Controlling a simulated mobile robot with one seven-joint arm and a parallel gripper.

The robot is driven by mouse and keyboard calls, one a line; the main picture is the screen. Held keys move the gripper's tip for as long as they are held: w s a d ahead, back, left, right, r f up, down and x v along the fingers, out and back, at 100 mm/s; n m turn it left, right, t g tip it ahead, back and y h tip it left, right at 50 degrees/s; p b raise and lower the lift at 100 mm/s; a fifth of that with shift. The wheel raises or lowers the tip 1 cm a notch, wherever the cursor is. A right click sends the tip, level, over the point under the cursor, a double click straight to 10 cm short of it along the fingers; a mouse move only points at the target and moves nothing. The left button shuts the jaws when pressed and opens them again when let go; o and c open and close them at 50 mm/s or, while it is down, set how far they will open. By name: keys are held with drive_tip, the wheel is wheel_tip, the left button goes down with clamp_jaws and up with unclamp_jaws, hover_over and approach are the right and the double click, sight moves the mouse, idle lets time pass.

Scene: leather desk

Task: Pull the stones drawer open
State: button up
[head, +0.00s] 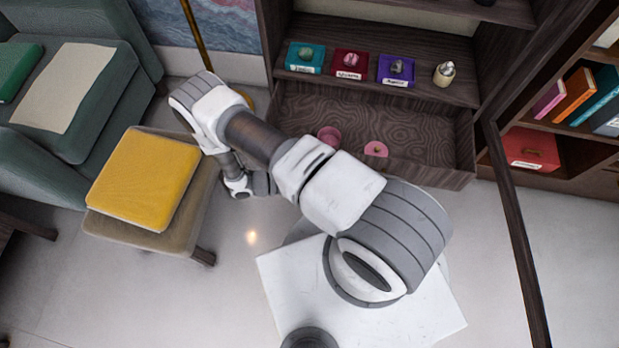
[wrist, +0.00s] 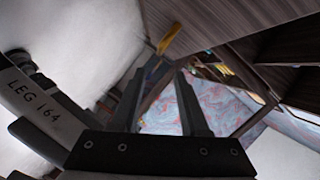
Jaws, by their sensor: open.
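A dark wooden drawer (head: 430,172) stands pulled out of the cabinet in the head view, its wood-grained inside showing. Two pink round things, one at the left (head: 330,135) and one at the right (head: 376,149), lie in it. Its front is partly hidden by my arm, and I see no label or handle in the head view. My gripper (wrist: 160,85) is open in the wrist view, with nothing between its fingers. In the head view it is low, left of the drawer, and partly hidden by my arm. A wooden panel (wrist: 225,22) is close above it in the wrist view.
A yellow-cushioned stool (head: 145,178) and green armchair (head: 75,95) stand left. A bookcase (head: 560,125) is right. Floor shows between stool and drawer.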

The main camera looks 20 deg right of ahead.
drive_tip(key=shift+v, duration=2.05)
drive_tip(key=w+a+r+m+y, duration=0.1)
drive_tip(key=w+r+m+y, duration=0.2)
drive_tip(key=r+m, duration=0.55)
drive_tip(key=w+a+r+m+y, duration=0.1)
drive_tip(key=w+r+m+y, duration=0.3)
drive_tip(key=r, duration=0.7)
drive_tip(key=w+r+m+y, duration=0.1)
drive_tip(key=r+m+y, duration=0.1)
drive_tip(key=r+m, duration=0.65)
drive_tip(key=s+d+r+m+t+y, duration=0.1)
drive_tip(key=s+r+m+t+y, duration=0.25)
drive_tip(key=s+r+m, duration=0.5)
drive_tip(key=s+d+r+m+t+y, duration=0.1)
drive_tip(key=s+r+m+t+y, duration=0.3)
drive_tip(key=r+m, duration=0.8)
wheel_tip(320, 180, up, 24)
drive_tip(key=s+n+t+h+p, duration=0.1)
drive_tip(key=p, duration=2)
drive_tip(key=shift+a+f+n+p, duration=0.25)
drive_tip(key=shift+n+p, duration=0.1)
